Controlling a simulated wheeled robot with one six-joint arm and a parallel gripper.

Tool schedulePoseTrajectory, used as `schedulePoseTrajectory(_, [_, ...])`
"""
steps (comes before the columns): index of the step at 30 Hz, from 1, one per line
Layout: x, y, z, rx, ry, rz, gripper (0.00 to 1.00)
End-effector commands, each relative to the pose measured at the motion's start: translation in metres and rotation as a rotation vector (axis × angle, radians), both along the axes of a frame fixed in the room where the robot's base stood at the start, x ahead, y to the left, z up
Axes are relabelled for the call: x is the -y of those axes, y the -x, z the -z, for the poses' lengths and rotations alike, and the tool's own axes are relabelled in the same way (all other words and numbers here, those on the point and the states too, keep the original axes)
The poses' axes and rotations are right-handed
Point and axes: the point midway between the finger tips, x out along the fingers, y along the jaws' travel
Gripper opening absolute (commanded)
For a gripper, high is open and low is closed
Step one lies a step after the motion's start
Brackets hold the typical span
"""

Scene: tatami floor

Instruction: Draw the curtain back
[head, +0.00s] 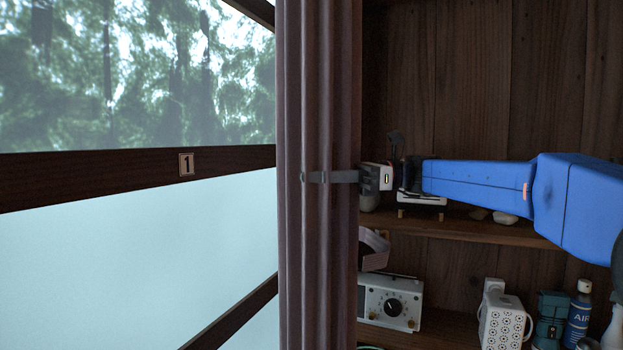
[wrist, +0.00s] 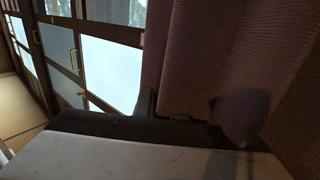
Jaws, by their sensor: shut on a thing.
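The curtain (head: 318,90) is a mauve-brown cloth hanging in narrow vertical folds in the middle of the head view. My gripper (head: 318,177) comes in from the right and is shut on the curtain, with its fingers across the folds at about mid-height in the picture. In the wrist view the curtain (wrist: 235,60) fills the upper right, close against the gripper (wrist: 185,118). Part of the fingers is hidden by the cloth. The curtain's top and bottom ends are out of the head view.
Tatami floor (wrist: 20,105) shows at left in the wrist view.

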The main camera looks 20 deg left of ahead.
Motion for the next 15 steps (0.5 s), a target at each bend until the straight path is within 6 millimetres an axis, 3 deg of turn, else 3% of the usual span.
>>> schedulePoseTrajectory(12, [0.0005,-0.0062,-0.0011,-0.001,-0.003,0.009,0.0])
schedulePoseTrajectory(13, [0.0005,-0.0064,-0.0011,0.0,-0.004,0.01,0.16])
schedulePoseTrajectory(15, [0.0005,-0.0062,-0.0008,0.0,-0.002,0.009,0.18])
